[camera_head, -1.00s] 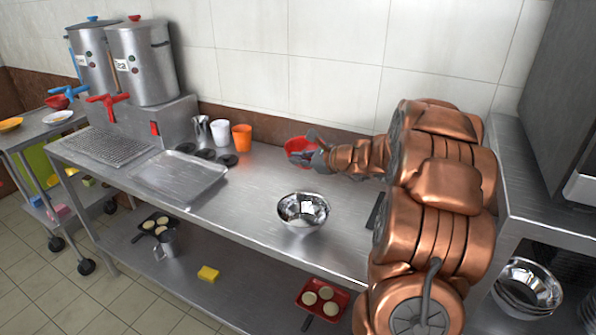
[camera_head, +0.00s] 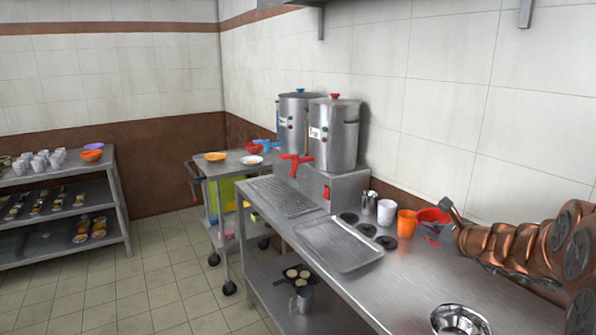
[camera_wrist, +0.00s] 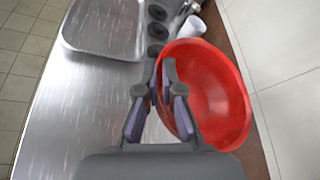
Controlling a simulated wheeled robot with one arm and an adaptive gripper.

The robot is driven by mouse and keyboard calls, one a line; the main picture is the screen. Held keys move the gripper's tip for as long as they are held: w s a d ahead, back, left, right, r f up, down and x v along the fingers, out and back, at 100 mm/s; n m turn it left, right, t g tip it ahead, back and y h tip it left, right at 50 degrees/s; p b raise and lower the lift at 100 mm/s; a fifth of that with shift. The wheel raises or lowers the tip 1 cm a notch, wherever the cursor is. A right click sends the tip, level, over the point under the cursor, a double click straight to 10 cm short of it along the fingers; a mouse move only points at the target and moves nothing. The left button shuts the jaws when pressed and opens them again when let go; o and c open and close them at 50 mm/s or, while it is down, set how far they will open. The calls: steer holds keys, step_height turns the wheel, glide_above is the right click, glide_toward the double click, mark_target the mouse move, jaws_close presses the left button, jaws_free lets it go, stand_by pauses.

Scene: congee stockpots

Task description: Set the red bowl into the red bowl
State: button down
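A red bowl (camera_head: 433,215) is at my gripper (camera_head: 443,222), beside the orange cup at the wall side of the steel counter. In the wrist view the red bowl (camera_wrist: 222,98) fills the right of centre, and its near left wall runs between the two fingers of my gripper (camera_wrist: 160,85). One finger is outside the wall and one inside. The fingers look closed on it. I cannot tell whether the bowl is clear of the counter.
A steel bowl (camera_head: 459,321) stands at the counter's front. An orange cup (camera_head: 406,223), a white cup (camera_head: 386,212), dark round discs (camera_head: 366,229) and a steel tray (camera_head: 338,245) lie left of my gripper. Two stockpots (camera_head: 333,135) stand beyond. An orange bowl (camera_head: 91,155) is on the far-left shelf.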

steer(key=s+a+p, duration=0.1)
steer(key=a+p, duration=0.2)
steer(key=a, duration=1.1)
steer(key=shift+s+a+r+p, duration=0.15)
steer(key=shift+s+a+p, duration=0.15)
steer(key=shift+s+a, duration=0.1)
